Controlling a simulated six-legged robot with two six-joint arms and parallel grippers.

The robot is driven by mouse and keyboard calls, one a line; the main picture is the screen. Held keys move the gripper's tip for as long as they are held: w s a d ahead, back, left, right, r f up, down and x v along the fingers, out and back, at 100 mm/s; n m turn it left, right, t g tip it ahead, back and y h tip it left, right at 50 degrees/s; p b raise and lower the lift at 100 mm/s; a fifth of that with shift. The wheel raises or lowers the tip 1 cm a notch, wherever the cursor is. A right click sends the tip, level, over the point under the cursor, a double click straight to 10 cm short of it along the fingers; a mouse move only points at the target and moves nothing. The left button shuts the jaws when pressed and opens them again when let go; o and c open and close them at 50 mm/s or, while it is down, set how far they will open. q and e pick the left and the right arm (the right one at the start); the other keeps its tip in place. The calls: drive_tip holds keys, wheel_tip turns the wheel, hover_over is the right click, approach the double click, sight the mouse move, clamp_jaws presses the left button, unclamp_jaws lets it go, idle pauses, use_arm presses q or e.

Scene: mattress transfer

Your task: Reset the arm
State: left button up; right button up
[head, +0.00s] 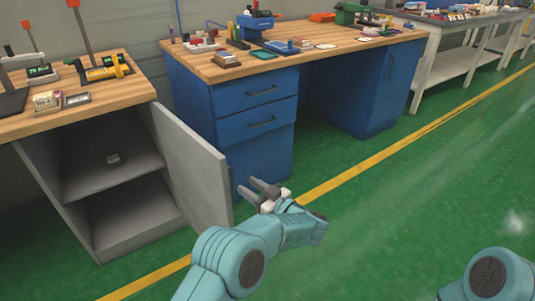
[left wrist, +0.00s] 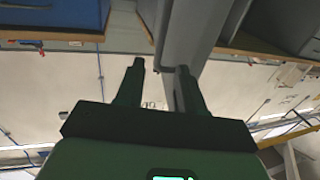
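My left arm reaches in from the bottom of the head view, and its gripper (head: 249,188) points up and left, in front of the blue drawers. Its two dark fingers stand apart with nothing between them. The left wrist view also shows this gripper (left wrist: 160,66) open and empty. The open grey cabinet door (head: 192,165) is just left of the gripper; whether they touch cannot be told. A grey panel (left wrist: 205,30) passes behind the finger on the right in the left wrist view. Only a teal link of my right arm shows at the bottom right; its gripper is hidden.
The blue workbench (head: 262,120) stands behind my left gripper with tools on top. A pale table (head: 446,65) stands at the back right. Green floor (head: 420,190) is clear to the right.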

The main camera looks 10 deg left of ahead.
use_arm(q)
drive_tip(key=shift+a, duration=0.1)
wheel_tip(320, 180, down, 14)
drive_tip(key=a+m+t+h, duration=0.2)
drive_tip(key=m+t+h, duration=0.1)
drive_tip(key=m+h, duration=0.5)
drive_tip(key=s+d+f+g+h, duration=0.1)
drive_tip(key=s+f+g+h, duration=0.2)
drive_tip(key=s+f+h, duration=0.45)
drive_tip(key=s+d+f+m+g+h, duration=0.15)
drive_tip(key=s+g, duration=0.35)
drive_tip(key=s, duration=1)
drive_tip(key=s+d+f+g+h, duration=0.2)
drive_tip(key=s+f+g, duration=0.15)
drive_tip(key=s, duration=1.15)
wheel_tip(320, 180, up, 27)
drive_tip(key=p, duration=2.7)
drive_tip(key=shift+w+r+g, duration=0.15)
drive_tip(key=shift+w+g, duration=0.1)
drive_tip(key=shift+g, duration=0.1)
